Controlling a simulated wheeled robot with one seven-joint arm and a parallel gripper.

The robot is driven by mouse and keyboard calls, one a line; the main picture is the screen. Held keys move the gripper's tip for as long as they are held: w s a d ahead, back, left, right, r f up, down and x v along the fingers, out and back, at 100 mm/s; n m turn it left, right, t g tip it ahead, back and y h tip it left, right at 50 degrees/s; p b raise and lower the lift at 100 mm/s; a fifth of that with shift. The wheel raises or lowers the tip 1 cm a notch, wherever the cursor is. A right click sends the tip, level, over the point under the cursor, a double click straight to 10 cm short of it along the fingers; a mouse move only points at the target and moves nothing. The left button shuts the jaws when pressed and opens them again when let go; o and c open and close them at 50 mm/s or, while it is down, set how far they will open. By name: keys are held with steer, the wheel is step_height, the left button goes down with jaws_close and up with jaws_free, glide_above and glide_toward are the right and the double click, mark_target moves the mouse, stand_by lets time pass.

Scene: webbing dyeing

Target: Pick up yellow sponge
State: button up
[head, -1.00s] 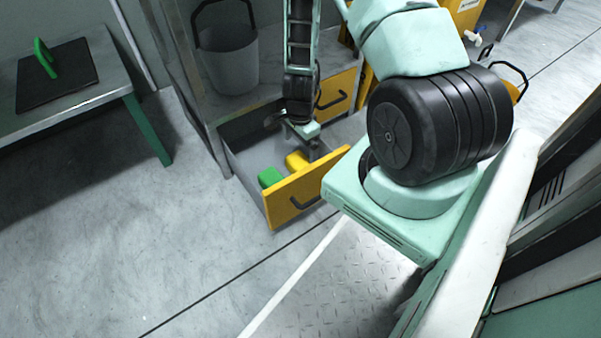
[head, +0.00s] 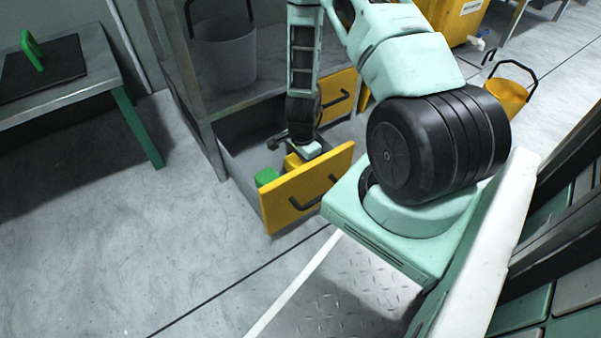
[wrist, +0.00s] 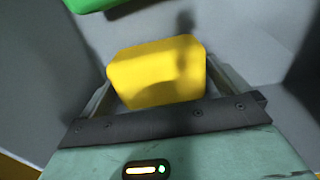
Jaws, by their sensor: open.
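The yellow sponge (wrist: 158,72) lies in the open drawer (head: 306,190), and in the wrist view it sits between my two finger bars. In the head view only a part of the yellow sponge (head: 292,161) shows behind the drawer front. My gripper (wrist: 160,95) is open, with a finger on either side of the sponge; I cannot tell whether they touch it. In the head view my gripper (head: 303,152) is down inside the drawer, partly hidden by my arm.
A green block (head: 266,177) lies in the drawer to the left of the sponge; its edge shows in the wrist view (wrist: 92,4). A grey bucket (head: 224,48) stands on the shelf above. A metal table (head: 90,92) is at left, a yellow bucket (head: 506,95) at right.

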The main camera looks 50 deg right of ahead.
steer(key=c, duration=0.8)
step_height(320, 180, up, 10)
steer(key=p, duration=0.7)
steer(key=shift+o, duration=0.5)
